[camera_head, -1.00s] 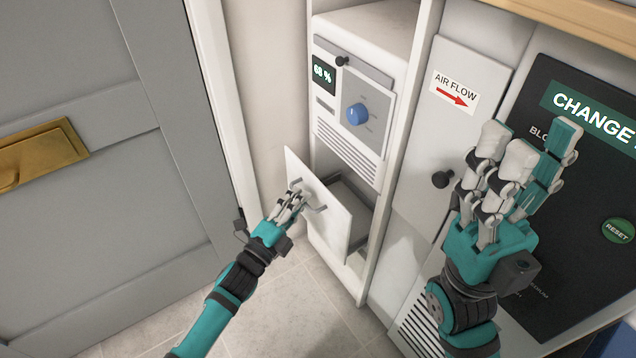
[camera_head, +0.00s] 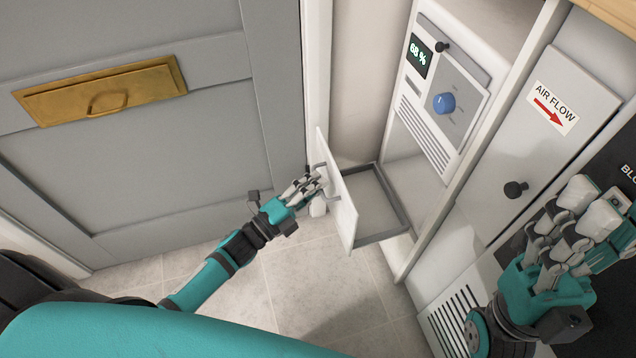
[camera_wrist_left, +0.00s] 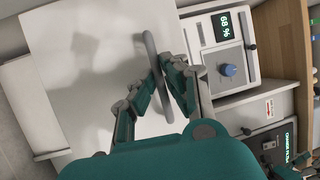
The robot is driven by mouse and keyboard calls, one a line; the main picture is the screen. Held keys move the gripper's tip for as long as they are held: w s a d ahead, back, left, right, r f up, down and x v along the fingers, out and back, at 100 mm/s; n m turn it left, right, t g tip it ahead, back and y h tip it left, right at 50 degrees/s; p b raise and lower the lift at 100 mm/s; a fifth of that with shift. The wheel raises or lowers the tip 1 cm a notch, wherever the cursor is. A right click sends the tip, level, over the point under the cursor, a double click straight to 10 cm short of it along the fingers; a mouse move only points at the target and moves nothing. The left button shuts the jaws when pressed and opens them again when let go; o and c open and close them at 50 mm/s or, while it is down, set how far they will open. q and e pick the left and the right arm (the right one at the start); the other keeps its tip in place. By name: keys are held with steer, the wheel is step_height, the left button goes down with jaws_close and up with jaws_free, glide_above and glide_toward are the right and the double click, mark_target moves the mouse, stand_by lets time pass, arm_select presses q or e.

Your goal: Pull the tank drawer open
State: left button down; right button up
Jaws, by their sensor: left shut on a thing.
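The tank drawer has a white front panel (camera_head: 341,200) and a grey tray (camera_head: 388,222). It stands well out of the lower part of the white machine, and its empty-looking tray shows behind the front. My left gripper (camera_head: 318,184) is shut on the grey drawer handle (camera_head: 322,170) at the panel's outer face. In the left wrist view the fingers (camera_wrist_left: 165,75) close around the grey handle bar (camera_wrist_left: 150,62) in front of the white panel (camera_wrist_left: 85,65). My right gripper (camera_head: 590,225) is raised at the right, fingers spread and empty.
The machine (camera_head: 440,95) has a 68 % display and a blue knob (camera_head: 444,103). A grey door (camera_head: 130,150) with a brass letter plate (camera_head: 100,92) is at the left. An air flow panel (camera_head: 540,130) with a black knob is at the right. Tiled floor (camera_head: 300,280) lies below the drawer.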

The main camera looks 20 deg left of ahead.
arm_select(q)
steer(key=c, duration=1.5)
jaws_free()
steer(key=shift+s+a+f, duration=0.2)
steer(key=shift+s+a, duration=0.05)
steer(key=shift+c, duration=0.2)
steer(key=shift+o, duration=0.6)
steer(key=shift+r, duration=0.1)
steer(key=v, duration=1.2)
